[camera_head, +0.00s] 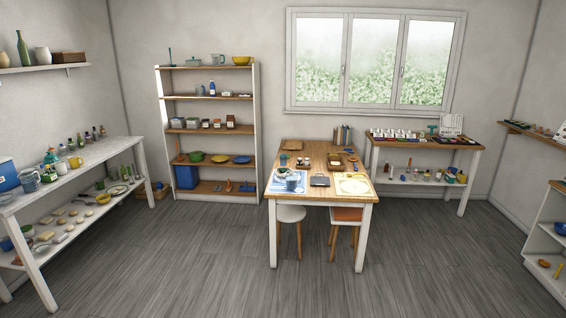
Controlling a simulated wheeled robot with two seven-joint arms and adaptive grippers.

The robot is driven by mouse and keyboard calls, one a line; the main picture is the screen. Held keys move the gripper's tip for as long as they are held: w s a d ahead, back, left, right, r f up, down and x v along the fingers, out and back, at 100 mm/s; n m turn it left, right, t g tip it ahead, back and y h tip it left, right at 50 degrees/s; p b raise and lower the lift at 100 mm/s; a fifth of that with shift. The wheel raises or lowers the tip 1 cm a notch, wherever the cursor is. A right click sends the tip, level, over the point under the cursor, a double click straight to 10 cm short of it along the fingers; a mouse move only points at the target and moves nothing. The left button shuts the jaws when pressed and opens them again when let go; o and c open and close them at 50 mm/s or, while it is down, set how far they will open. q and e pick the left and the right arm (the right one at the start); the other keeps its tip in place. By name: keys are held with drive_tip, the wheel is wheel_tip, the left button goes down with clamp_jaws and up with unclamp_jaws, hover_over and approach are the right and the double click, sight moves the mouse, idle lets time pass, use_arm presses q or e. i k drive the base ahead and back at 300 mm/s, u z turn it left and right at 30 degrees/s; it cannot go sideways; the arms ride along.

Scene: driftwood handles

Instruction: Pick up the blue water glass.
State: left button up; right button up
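I cannot clearly make out which object is the blue water glass. A small blue-grey cup or glass (291,183) stands at the left front of the wooden table (322,187), among small dishes on a blue-and-white placemat. Other bluish cups or mugs (29,181) stand on the left bench. They are too small to tell whether any is glass. Neither of my grippers is in view.
The left bench (95,150) holds bottles and jars, with a blue box (7,175) at its near end. A shelf unit (157,130) stands at the back. Stools (291,214) sit under the table's front. The grey floor (200,270) is clear.

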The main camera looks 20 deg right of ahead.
sight(283, 160)
drive_tip(key=z, duration=0.4)
drive_tip(key=k, duration=0.5)
drive_tip(key=z, duration=0.5)
drive_tip(key=i, duration=0.7)
drive_tip(key=u, duration=0.75)
drive_tip(key=i, duration=2.1)
drive_tip(key=u, duration=0.35)
drive_tip(key=i, duration=2.3)
drive_tip(key=z, duration=0.7)
drive_tip(key=i, duration=1.8)
drive_tip(key=z, duration=0.45)
